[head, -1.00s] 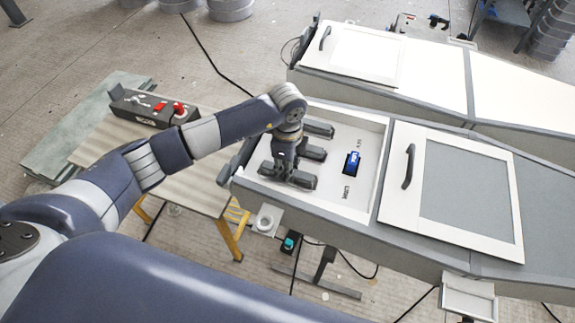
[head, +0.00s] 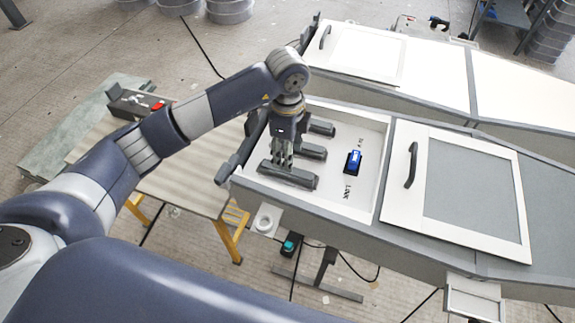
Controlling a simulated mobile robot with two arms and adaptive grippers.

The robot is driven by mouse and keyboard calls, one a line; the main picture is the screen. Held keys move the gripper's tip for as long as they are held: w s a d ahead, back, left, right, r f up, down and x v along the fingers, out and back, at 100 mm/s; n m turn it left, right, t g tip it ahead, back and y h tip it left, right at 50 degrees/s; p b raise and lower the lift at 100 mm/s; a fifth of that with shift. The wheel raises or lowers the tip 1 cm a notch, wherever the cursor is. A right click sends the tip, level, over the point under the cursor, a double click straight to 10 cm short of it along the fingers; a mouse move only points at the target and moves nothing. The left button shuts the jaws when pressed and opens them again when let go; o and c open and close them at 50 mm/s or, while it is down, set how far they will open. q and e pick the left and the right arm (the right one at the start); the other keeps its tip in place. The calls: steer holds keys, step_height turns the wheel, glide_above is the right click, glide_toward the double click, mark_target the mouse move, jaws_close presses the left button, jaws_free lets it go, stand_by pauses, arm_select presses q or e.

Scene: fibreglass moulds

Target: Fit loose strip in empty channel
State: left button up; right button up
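An open white tray-like recess (head: 335,192) in the near mould holds three short dark bars, the front one (head: 288,175), the middle one (head: 311,152) and the back one (head: 322,129). I cannot tell which of them is a loose strip, and no empty channel can be made out. My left gripper (head: 282,163) points down just behind and above the left part of the front bar. Its fingers are small and close together in view, so whether they are open or shut is unclear. It does not visibly carry anything. My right gripper is not in view.
A blue object (head: 353,162) sits in the recess, right of the bars, with dark lettering nearby. A framed panel with a dark handle (head: 411,165) lies to the right. A wooden-topped table (head: 185,185) with a control box (head: 136,103) stands left. A second mould lies behind.

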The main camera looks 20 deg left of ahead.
arm_select(q)
step_height(320, 180, up, 6)
steer(key=shift+f+b, duration=0.2)
steer(key=shift+b, duration=0.45)
steer(key=shift+f, duration=0.1)
